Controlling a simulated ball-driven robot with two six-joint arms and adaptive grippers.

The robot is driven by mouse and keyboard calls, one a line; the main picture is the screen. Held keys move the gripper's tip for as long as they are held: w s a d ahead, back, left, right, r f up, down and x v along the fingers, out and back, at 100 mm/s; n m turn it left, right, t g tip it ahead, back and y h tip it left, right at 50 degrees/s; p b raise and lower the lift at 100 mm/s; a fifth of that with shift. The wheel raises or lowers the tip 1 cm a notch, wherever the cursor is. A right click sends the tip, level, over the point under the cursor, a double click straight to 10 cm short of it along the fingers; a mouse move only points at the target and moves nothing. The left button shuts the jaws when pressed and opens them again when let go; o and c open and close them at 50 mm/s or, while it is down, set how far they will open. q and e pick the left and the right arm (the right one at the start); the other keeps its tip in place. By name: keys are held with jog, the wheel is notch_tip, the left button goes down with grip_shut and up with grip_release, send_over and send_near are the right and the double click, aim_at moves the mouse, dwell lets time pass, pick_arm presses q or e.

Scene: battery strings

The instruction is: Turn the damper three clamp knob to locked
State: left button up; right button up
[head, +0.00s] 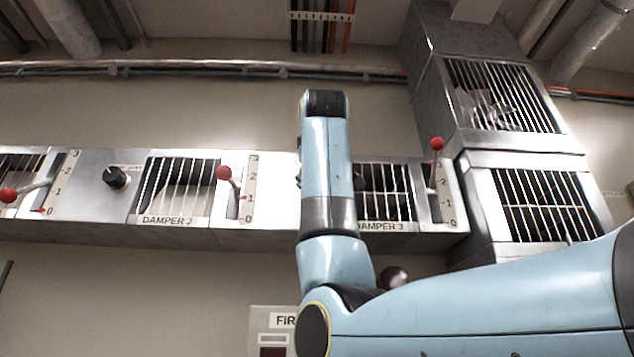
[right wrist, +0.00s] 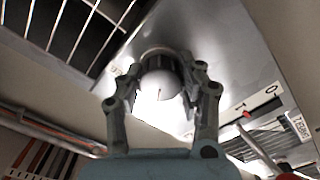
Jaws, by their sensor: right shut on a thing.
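The damper three clamp knob (right wrist: 161,84) is a round dark-rimmed knob with a pale, shiny face in the right wrist view. It sits on the metal panel between the damper 2 scale and a grille. My right gripper (right wrist: 160,88) is shut on it, one finger on each side. In the head view my pale blue right arm hides this knob and the gripper. The DAMPER 3 label (head: 382,226) and its grille (head: 385,190) show just right of the arm. The damper 3 lever's red ball (head: 437,144) is high on its scale. My left gripper is in neither view.
Damper 2 has a black clamp knob (head: 116,177), a grille (head: 180,188) and a red-ball lever (head: 223,172). Another red-ball lever (head: 8,196) is at far left. A vertical duct (head: 480,90) with grilles rises at right. A fire sign (head: 284,320) is below.

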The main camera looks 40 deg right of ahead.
jog(key=shift+n, duration=1.1)
jog(key=o, duration=1.2)
jog(key=shift+a, duration=0.15)
jog(key=v, duration=1.2)
jog(key=shift+f, duration=0.1)
